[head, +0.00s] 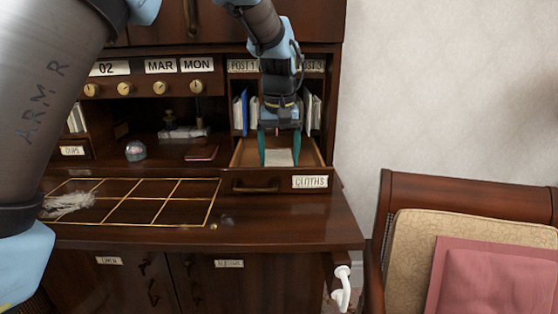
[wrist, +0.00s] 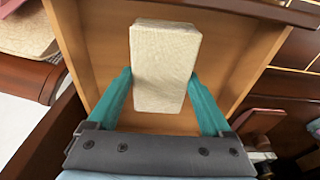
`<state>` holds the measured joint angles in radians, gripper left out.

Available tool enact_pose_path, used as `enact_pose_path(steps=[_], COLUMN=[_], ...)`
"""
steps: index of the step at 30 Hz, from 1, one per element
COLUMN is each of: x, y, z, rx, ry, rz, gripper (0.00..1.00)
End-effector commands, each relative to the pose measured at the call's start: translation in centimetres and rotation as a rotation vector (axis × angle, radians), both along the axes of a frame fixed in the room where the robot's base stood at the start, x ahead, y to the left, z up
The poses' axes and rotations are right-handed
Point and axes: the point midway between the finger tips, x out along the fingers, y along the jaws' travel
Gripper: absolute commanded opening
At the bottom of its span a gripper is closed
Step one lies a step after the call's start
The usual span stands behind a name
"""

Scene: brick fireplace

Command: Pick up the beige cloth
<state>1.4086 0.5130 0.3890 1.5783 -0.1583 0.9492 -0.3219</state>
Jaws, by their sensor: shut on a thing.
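The beige cloth (wrist: 164,62) is a folded, block-like bundle in the open drawer labelled CLOTHS (head: 252,183). My gripper (wrist: 162,82) has its two teal fingers on either side of the cloth, shut on it, in the wrist view. In the head view my gripper (head: 279,160) points down into the drawer, and the pale cloth (head: 279,157) shows between the fingers. I cannot tell whether the cloth is lifted off the drawer floor.
The drawer walls surround my gripper closely. Upright books and papers (head: 245,110) stand in slots behind it. The desk top (head: 290,222) is mostly clear, with a gold-lined grid (head: 140,202) and a feathery white thing (head: 68,203) on the left. A chair (head: 470,200) stands right.

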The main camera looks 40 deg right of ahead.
Motion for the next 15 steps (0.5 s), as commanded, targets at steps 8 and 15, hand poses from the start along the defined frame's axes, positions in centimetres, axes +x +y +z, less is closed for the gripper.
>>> enact_pose_path(steps=[8, 15], x=[-0.2, -0.2], y=[0.2, 0.1], z=[1.3, 5.2], rx=[-0.003, -0.005], ry=[-0.001, -0.003], rz=[0.0, 0.0], gripper=[0.29, 0.29])
